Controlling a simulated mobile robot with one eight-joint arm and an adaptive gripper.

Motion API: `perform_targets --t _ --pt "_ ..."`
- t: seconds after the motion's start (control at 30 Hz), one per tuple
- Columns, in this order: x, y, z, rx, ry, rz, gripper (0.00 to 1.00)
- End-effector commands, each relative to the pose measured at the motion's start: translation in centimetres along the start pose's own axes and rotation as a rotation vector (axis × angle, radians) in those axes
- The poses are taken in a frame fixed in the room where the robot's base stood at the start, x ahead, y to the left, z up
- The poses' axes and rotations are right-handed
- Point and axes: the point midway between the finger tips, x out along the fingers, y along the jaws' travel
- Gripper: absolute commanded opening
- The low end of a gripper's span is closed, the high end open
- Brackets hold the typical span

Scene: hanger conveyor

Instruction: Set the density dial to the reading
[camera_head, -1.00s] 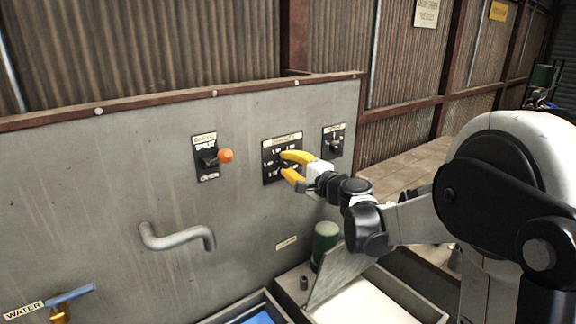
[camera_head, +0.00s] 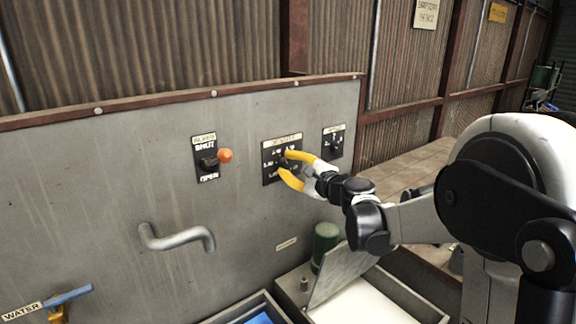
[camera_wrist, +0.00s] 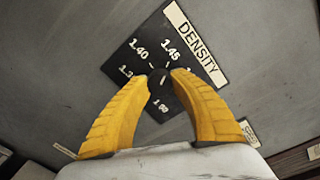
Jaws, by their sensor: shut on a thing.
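The density dial plate (camera_head: 268,172) is a black square on the grey panel, with white numbers around a small dark knob. In the wrist view the plate (camera_wrist: 178,62) appears tilted, under a white DENSITY label (camera_wrist: 197,47); 1.40 and 1.45 are readable and the other numbers are partly hidden or unclear. The black knob (camera_wrist: 158,76) sits between my yellow fingertips. My gripper (camera_head: 284,163) is at the dial and shut on the knob. The knob's pointer direction cannot be told. No separate density reading is legible.
A slurry switch plate (camera_head: 206,172) marked SHUT and OPEN, with an orange knob (camera_head: 225,156), is left of the dial. A smaller dial plate (camera_head: 333,141) is at right. A bent pipe (camera_head: 178,238) juts out below. A blue water lever (camera_head: 68,296) is lower left. Open bins (camera_head: 268,302) lie below.

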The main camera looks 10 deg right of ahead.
Motion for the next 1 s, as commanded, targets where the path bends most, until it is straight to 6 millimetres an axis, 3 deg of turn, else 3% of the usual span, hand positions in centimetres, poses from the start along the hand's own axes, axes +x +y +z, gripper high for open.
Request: perform_targets --t 0.3,0.33,0.4,0.77,1.0 --pt "0.1 -0.1 0.0 0.002 0.0 -0.002 0.0" --pt "0.1 -0.1 0.0 0.002 0.0 -0.002 0.37" --pt "0.0 -0.1 0.0 0.002 0.0 -0.001 0.53" --pt "-0.5 -0.1 0.0 0.001 0.001 -0.001 0.53" --pt "-5.0 -0.1 -0.1 0.002 0.003 -0.003 0.53"
